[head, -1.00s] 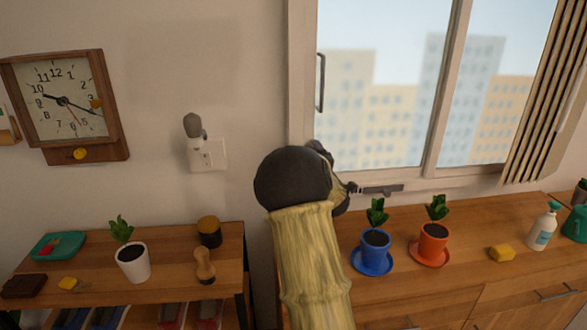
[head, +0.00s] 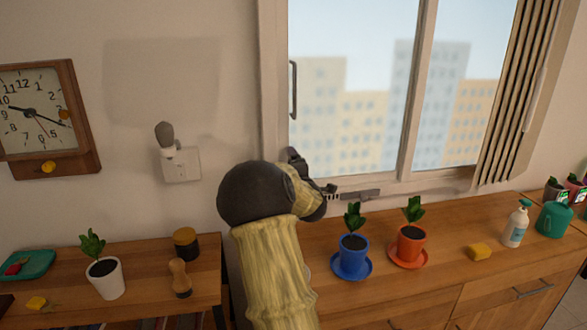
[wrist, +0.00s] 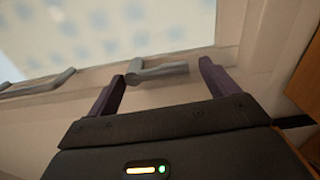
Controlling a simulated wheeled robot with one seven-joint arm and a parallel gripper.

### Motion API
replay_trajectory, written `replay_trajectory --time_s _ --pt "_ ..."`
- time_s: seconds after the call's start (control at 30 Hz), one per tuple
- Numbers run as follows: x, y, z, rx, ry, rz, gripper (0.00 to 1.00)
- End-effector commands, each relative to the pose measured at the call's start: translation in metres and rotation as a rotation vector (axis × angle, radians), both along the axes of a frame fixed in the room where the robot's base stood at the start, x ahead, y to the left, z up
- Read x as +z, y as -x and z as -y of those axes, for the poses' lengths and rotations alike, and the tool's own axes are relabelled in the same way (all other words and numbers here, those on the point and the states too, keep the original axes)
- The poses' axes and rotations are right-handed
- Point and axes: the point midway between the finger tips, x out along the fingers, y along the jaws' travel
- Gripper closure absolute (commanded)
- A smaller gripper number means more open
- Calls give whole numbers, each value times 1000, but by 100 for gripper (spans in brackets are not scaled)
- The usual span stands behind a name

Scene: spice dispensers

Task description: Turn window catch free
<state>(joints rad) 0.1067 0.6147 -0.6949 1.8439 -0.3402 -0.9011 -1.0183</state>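The window catch is a small grey lever (wrist: 160,72) on the pale lower window frame in the wrist view. It lies between the two dark purple fingers of my gripper (wrist: 161,74), with gaps to both fingers. My gripper is open and holds nothing. In the head view my gripper (head: 309,174) is at the lower left corner of the window, partly hidden by my own wrist. A grey bar (head: 358,195) sticks out to its right along the sill. A similar grey bar (wrist: 40,82) shows at the left of the wrist view.
A blue plant pot (head: 351,258) and an orange plant pot (head: 411,246) stand on the wooden cabinet (head: 420,285) below the window. A vertical handle (head: 293,90) is on the window's left frame. A wall switch (head: 181,164) is at the left.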

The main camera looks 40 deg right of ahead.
Motion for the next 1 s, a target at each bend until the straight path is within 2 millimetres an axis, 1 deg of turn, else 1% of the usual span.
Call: replay_trajectory --time_s 0.33,0.47,0.57,0.67,1.0 --pt "1 0 -1 1 -2 5 3" --pt "2 4 -5 4 -2 6 3" --pt "2 13 -9 5 -3 8 3" --pt "1 27 -14 2 -4 6 3" --pt "1 85 -37 -2 -5 8 3"
